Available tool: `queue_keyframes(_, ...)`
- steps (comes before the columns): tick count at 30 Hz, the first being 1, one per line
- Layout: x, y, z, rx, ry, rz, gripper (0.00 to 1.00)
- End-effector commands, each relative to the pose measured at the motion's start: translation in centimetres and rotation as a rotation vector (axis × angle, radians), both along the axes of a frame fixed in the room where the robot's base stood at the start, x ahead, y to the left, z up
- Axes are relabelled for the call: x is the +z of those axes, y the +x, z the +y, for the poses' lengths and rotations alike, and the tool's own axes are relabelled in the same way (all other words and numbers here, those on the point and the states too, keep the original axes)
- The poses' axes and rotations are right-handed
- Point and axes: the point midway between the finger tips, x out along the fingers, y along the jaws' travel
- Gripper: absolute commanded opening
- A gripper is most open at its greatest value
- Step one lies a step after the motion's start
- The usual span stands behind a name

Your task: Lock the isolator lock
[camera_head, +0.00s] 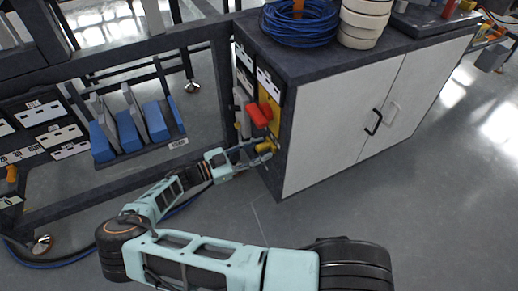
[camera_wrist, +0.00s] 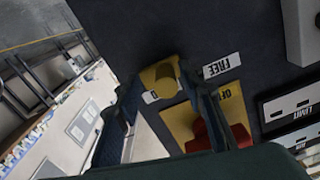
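The isolator lock (camera_head: 266,146) is a small yellow piece low on the narrow end of the white-doored cabinet, below the red isolator handle (camera_head: 262,113). In the wrist view the yellow lock (camera_wrist: 159,79) shows between my fingertips, with a "FREE" label (camera_wrist: 222,66) beside it. My gripper (camera_wrist: 157,84) has its fingers apart on either side of the lock; a narrow gap seems to show, and contact is not clear. The red handle (camera_wrist: 203,133) sits on a yellow plate (camera_wrist: 181,121), partly hidden by my finger. My gripper (camera_head: 252,153) reaches the lock from the left in the head view.
The cabinet (camera_head: 340,120) carries blue cable (camera_head: 300,28) and white rolls (camera_head: 362,22) on top. A dark frame bench (camera_head: 105,190) with blue-and-grey bins (camera_head: 130,130) stands at left, close to my arm. The floor at right is clear.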

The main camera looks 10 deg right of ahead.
Motion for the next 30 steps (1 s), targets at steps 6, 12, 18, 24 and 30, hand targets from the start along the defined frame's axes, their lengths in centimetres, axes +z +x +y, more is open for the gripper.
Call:
queue_keyframes(6, 0.0, 0.1, 0.1, 0.003, 0.001, -0.001, 0.36)
queue_keyframes(12, 0.0, -0.4, 2.1, 0.006, 0.002, -0.001, 0.36)
queue_keyframes(18, 0.0, -1.8, 6.2, 0.007, 0.003, 0.0, 0.36)
queue_keyframes(24, 0.0, -3.0, 9.7, 0.005, 0.002, 0.0, 0.36)
queue_keyframes(30, 0.0, -3.6, 11.3, 0.001, 0.0, 0.0, 0.36)
